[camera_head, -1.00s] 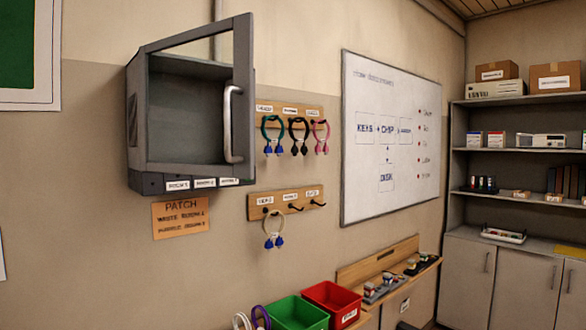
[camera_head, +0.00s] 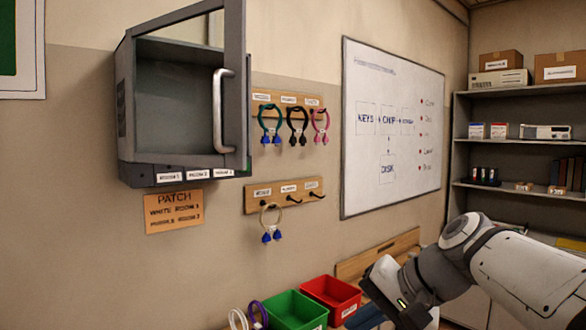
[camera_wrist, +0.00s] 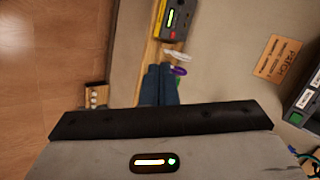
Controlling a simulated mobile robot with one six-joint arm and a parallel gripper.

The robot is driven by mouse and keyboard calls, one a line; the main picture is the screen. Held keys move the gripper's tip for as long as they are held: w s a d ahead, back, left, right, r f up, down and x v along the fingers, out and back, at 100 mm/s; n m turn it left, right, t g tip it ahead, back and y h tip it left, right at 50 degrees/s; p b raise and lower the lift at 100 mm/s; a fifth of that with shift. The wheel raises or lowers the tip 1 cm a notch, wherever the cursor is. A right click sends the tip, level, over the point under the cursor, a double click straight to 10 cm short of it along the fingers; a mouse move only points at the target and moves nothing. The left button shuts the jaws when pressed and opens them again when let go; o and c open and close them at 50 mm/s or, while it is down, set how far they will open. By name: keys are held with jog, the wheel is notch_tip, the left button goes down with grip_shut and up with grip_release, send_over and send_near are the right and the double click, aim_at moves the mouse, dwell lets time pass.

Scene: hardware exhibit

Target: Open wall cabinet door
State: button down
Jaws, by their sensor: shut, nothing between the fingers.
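The grey wall cabinet (camera_head: 122,125) hangs at the upper left in the head view. Its framed door (camera_head: 236,70) stands partly open, hinged at the left, with its right edge swung out. A pale vertical bar handle (camera_head: 219,125) is on that right side. Part of the cabinet shows at the right edge of the wrist view (camera_wrist: 304,106). My gripper (camera_wrist: 160,68) is shut and empty, its dark blue fingers side by side. In the head view it is low at the right (camera_head: 365,318), partly cut off by the frame, well apart from the cabinet and handle.
A green bin (camera_head: 295,310) and a red bin (camera_head: 333,294) stand below. A whiteboard (camera_head: 390,190) is on the wall. The wall below the cabinet is clear, apart from an orange sign (camera_head: 175,211).

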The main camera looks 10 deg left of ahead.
jog(key=w+a+r+n+g+y, duration=0.1)
jog(key=w+a+r+y, duration=0.15)
jog(key=r, duration=0.55)
jog(key=w+a+r+y, duration=0.1)
jog(key=w+r+y, duration=0.25)
jog(key=r, duration=0.45)
jog(key=w+a+r+n+g+y, duration=0.15)
jog(key=r+y, duration=0.25)
jog(key=r, duration=0.4)
jog(key=s+a+p, duration=0.1)
jog(key=a+p, duration=0.3)
jog(key=a, duration=0.8)
jog(key=shift+s, duration=0.4)
jog(key=shift+s+t, duration=0.1)
jog(key=shift+t, duration=0.15)
